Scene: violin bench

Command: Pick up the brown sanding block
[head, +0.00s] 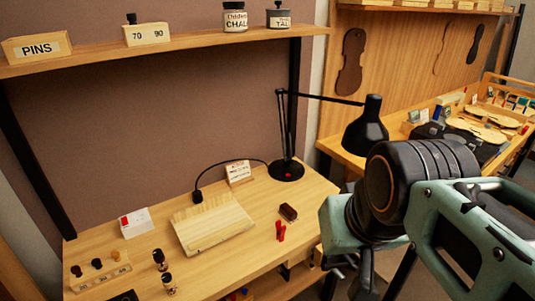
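A small dark reddish-brown block (288,213) lies on the right part of the wooden bench top (262,195) in the head view. It looks like the brown sanding block, though it is too small to make out any detail. My gripper (350,282) is at the lower right, beyond the bench's right edge and apart from the block. It is partly hidden by my arm, and its fingertips are not clear, so I cannot tell whether it is open or shut.
Red-handled tools (281,231) lie just in front of the block. A black desk lamp (287,170) stands behind it, its head reaching right. A shelf (180,48) hangs above the bench.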

